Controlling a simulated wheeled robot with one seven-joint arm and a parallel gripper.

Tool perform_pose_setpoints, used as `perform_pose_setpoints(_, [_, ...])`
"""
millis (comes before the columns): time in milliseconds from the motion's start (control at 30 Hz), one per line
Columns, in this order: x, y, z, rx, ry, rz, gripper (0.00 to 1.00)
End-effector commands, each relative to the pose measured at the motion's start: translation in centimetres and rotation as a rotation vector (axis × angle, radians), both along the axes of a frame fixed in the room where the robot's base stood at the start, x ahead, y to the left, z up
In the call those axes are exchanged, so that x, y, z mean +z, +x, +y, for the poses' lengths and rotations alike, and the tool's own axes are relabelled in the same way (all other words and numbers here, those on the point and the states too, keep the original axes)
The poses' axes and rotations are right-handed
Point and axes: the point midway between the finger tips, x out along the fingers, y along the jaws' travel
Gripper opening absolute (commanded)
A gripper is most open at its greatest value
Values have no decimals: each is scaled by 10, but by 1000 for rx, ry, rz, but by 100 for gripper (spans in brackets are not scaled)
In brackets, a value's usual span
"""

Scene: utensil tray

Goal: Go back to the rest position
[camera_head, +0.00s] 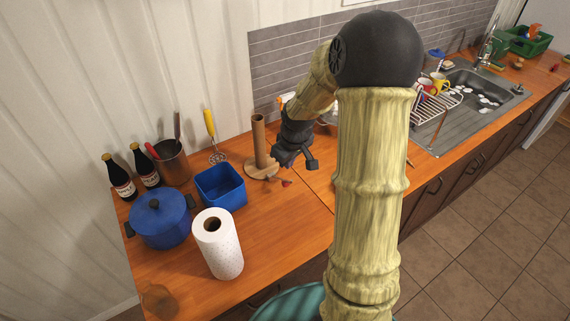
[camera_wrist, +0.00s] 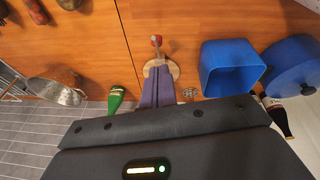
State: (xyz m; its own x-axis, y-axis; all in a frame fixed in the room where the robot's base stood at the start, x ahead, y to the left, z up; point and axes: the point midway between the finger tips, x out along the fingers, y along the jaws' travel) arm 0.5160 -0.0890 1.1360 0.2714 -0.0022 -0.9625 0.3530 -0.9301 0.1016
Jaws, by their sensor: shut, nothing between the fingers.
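My gripper (camera_head: 297,164) is over the wooden counter (camera_head: 315,187), just right of a wooden upright holder (camera_head: 258,136) in the head view. In the wrist view the two fingers (camera_wrist: 157,72) lie together, shut and empty. They overlap the round wooden base in that picture, and I cannot tell how far above it they are. A small red-tipped item (camera_wrist: 156,41) shows beyond the fingertips. My arm hides part of the counter in the head view.
A blue bin (camera_head: 221,188), a blue pot (camera_head: 160,221) and a paper towel roll (camera_head: 218,245) stand on the left. A utensil pot (camera_head: 172,162) and dark bottles are near the wall. A dish rack (camera_head: 436,104) and sink (camera_head: 480,90) are at right. The front-left counter has bare room.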

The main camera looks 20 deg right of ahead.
Motion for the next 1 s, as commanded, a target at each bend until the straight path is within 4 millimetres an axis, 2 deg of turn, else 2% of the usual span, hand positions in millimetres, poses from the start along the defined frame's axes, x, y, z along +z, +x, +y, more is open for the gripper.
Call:
perform_pose_setpoints(533, [3, -3, 0, 1, 1, 0, 0])
perform_pose_setpoints(667, [6, -9, 7, -8, 0, 3, 0])
perform_pose_setpoints(767, [13, -26, 21, -39, 1, 11, 0])
perform_pose_setpoints(833, [19, -45, 34, -77, 5, 18, 0])
perform_pose_setpoints(1000, [34, -108, 68, -212, 37, 31, 0])
